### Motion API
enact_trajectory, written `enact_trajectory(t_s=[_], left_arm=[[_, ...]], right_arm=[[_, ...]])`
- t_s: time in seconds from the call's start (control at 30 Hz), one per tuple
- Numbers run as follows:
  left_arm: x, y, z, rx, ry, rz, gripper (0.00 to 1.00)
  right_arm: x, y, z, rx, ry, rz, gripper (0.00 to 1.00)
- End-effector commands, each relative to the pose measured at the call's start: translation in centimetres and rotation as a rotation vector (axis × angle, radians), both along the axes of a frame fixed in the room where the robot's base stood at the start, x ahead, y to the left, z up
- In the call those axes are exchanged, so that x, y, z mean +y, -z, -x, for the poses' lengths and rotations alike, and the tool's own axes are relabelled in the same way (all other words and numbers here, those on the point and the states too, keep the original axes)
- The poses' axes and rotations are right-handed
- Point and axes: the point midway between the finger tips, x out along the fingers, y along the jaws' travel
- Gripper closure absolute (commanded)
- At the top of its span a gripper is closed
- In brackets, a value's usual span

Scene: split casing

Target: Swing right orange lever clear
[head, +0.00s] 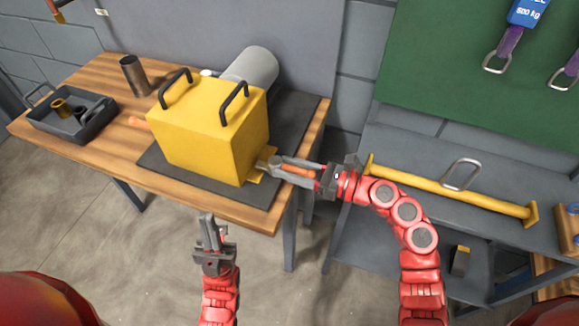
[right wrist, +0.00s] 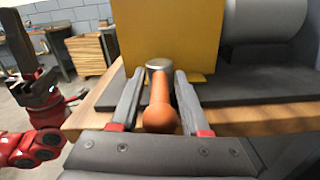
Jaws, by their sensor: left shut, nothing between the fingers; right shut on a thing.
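A yellow casing (head: 205,130) with two black handles stands on a dark mat (head: 165,168) on the wooden workbench. The right orange lever (head: 295,170) sticks out at the casing's right side. My right gripper (head: 275,165) is shut on this lever; in the right wrist view the lever (right wrist: 160,105) lies lengthwise between the fingers, its round end toward the camera. The left orange lever (head: 138,122) shows at the casing's left side. My left gripper (head: 208,220) is shut and empty, in front of the bench's front edge and apart from the casing.
A grey cylinder (head: 254,66) lies behind the casing. A dark tray (head: 68,125) with small parts and a metal cup (head: 134,75) stand at the bench's left. A lower grey bench (head: 400,150) with a yellow bar (head: 450,190) is at right.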

Motion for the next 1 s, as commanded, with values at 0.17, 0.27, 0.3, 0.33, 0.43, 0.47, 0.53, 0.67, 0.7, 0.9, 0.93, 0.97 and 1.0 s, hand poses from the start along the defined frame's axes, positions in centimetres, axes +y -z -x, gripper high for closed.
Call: enact_trajectory(t_s=[0.17, 0.27, 0.3, 0.33, 0.43, 0.47, 0.53, 0.67, 0.7, 0.9, 0.93, 0.97, 1.0], left_arm=[[0.0, 0.0, 0.0, 0.000, 0.000, 0.000, 1.00], [0.0, 0.0, 0.0, 0.000, 0.000, 0.000, 1.00], [0.0, 0.0, 0.0, 0.000, 0.000, 0.000, 1.00], [0.0, 0.0, 0.0, 0.000, 0.000, 0.000, 1.00], [0.0, 0.0, 0.0, 0.000, 0.000, 0.000, 1.00], [0.0, 0.0, 0.0, 0.000, 0.000, 0.000, 1.00], [0.0, 0.3, 0.0, 0.000, 0.000, 0.000, 1.00], [0.0, 2.1, 0.0, 0.000, 0.000, 0.000, 1.00], [0.0, 3.0, 0.0, 0.000, 0.000, 0.000, 1.00], [0.0, 7.1, 0.0, 0.000, 0.000, 0.000, 1.00], [0.0, 7.6, 0.0, 0.000, 0.000, 0.000, 1.00], [0.0, 8.2, 0.0, 0.000, 0.000, 0.000, 1.00], [0.0, 8.9, 0.0, 0.000, 0.000, 0.000, 1.00]], right_arm=[[0.0, 0.0, 0.0, 0.003, -0.001, -0.002, 1.00], [0.0, 0.0, 0.0, 0.003, -0.001, -0.002, 1.00], [0.0, 0.0, 0.0, 0.003, -0.001, -0.002, 1.00], [0.0, 0.0, 0.0, 0.003, -0.001, -0.002, 1.00], [0.0, 0.0, 0.0, 0.003, -0.001, -0.002, 1.00], [0.0, 0.0, 0.0, 0.003, -0.002, -0.002, 1.00], [0.0, 0.1, 0.0, 0.002, -0.005, -0.003, 1.00], [0.1, 0.6, -0.2, -0.001, -0.046, -0.002, 1.00], [0.1, 0.8, -0.4, -0.003, -0.068, -0.002, 1.00], [0.0, 0.9, -0.9, -0.002, -0.193, -0.001, 1.00], [-0.1, 0.9, -0.9, -0.002, -0.211, -0.001, 1.00], [-0.1, 1.0, -1.1, 0.000, -0.228, -0.001, 1.00], [-0.1, 1.0, -1.2, 0.000, -0.250, -0.002, 1.00]])
